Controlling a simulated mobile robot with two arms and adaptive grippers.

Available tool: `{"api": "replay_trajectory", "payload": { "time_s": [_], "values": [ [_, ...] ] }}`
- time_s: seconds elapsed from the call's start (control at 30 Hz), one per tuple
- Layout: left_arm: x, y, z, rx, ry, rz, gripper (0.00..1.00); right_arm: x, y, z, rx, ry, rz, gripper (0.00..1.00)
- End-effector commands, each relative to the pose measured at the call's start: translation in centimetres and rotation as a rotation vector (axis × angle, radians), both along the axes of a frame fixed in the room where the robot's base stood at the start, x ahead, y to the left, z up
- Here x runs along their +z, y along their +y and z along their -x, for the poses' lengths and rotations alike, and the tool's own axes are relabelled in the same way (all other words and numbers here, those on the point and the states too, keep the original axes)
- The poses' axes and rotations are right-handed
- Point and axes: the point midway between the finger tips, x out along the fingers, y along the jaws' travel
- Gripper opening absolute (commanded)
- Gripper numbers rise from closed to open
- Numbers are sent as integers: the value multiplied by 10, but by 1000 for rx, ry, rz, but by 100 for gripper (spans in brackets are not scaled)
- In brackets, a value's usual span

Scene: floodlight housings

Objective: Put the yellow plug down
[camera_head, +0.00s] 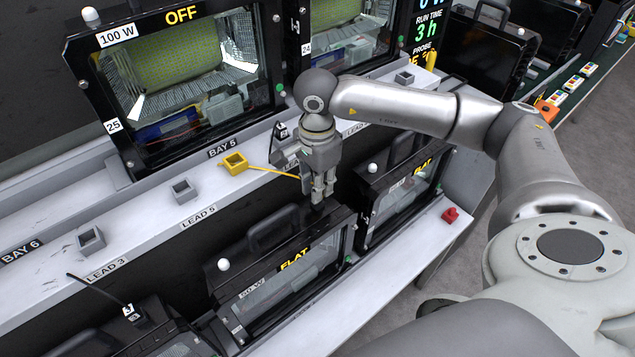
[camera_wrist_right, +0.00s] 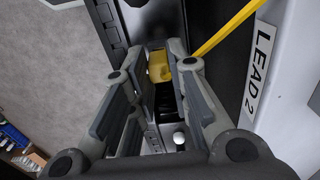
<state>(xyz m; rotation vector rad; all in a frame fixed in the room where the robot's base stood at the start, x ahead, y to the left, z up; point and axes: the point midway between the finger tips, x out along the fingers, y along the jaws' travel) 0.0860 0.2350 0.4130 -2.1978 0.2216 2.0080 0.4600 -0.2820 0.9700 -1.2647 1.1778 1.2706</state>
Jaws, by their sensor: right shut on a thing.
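My right gripper (camera_head: 322,195) points down over the gap between two floodlight housings on the lower shelf. In the right wrist view its fingers (camera_wrist_right: 158,75) are closed around the yellow plug (camera_wrist_right: 160,66), seen between the fingertips. A yellow cable (camera_wrist_right: 222,28) runs away from beside the plug. In the head view the cable (camera_head: 272,171) runs from a yellow open-topped block (camera_head: 235,162) on the ledge to the gripper, and the plug itself is hidden by the fingers. What lies directly under the plug is unclear. My left gripper is not in view.
Grey open-topped blocks (camera_head: 184,188) sit along the pale ledge (camera_head: 140,222). Black housings marked FLAT (camera_head: 290,268) stand below, with handles and white knobs. A red block (camera_head: 450,215) lies on the right of the lower shelf. The LEAD 2 label (camera_wrist_right: 258,65) is beside the gripper.

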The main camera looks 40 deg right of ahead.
Motion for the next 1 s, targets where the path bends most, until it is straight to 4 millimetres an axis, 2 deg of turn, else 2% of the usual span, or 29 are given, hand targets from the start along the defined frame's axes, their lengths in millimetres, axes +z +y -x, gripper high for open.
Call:
{"api": "replay_trajectory", "payload": {
  "time_s": [0.37,0.4,0.57,0.87,1.0],
  "values": [
    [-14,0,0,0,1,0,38,-11,0,0,0,-1,-1,1],
    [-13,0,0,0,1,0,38,-11,0,0,0,-1,-1,18],
    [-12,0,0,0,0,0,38,-10,0,0,0,0,-1,39],
    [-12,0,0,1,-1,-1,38,-9,0,0,0,0,-1,39],
    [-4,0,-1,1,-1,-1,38,-3,0,0,0,0,0,39]
  ]
}}
